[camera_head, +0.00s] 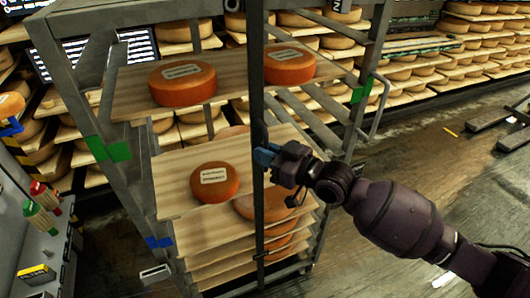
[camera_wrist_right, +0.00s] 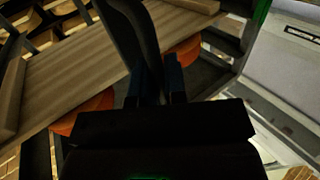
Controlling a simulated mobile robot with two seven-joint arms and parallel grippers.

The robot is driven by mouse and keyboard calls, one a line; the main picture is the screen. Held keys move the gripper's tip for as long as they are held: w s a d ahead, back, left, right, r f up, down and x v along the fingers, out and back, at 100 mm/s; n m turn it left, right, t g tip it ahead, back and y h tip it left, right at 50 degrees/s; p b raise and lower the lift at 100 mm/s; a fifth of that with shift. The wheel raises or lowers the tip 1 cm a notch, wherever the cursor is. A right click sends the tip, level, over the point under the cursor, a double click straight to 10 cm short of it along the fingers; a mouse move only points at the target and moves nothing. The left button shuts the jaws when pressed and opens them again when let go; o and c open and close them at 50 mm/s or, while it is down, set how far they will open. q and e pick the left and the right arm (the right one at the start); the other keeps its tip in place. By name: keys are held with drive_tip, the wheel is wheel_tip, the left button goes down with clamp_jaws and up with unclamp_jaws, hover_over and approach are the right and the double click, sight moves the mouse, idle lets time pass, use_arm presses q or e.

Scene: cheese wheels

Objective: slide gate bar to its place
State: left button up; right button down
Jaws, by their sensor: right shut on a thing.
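The gate bar (camera_head: 257,75) is a dark upright bar across the open front of the grey metal rack (camera_head: 75,90). It stands in front of the wooden shelves, near the middle of the opening. My right gripper (camera_head: 265,157) has blue fingertips and is shut on the bar at about mid-height. In the right wrist view the dark bar (camera_wrist_right: 138,35) runs up from between the blue fingers (camera_wrist_right: 156,82). The bar's contact with the rack's top is hard to make out. My left gripper is not in view.
Orange cheese wheels (camera_head: 182,83) lie on the rack's boards (camera_head: 130,98). Green tape (camera_head: 120,151) marks the left post; another green mark (camera_head: 362,89) is on the right post. Loaded shelves (camera_head: 450,60) line the back. Floor (camera_head: 420,160) at right is mostly clear.

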drive_tip(key=shift+w+d+r, duration=0.1)
drive_tip(key=shift+d+r, duration=0.05)
drive_tip(key=c, duration=1.2)
unclamp_jaws()
drive_tip(key=shift+d, duration=0.2)
drive_tip(key=shift+a, duration=0.15)
drive_tip(key=b+v, duration=0.1)
drive_tip(key=v, duration=1)
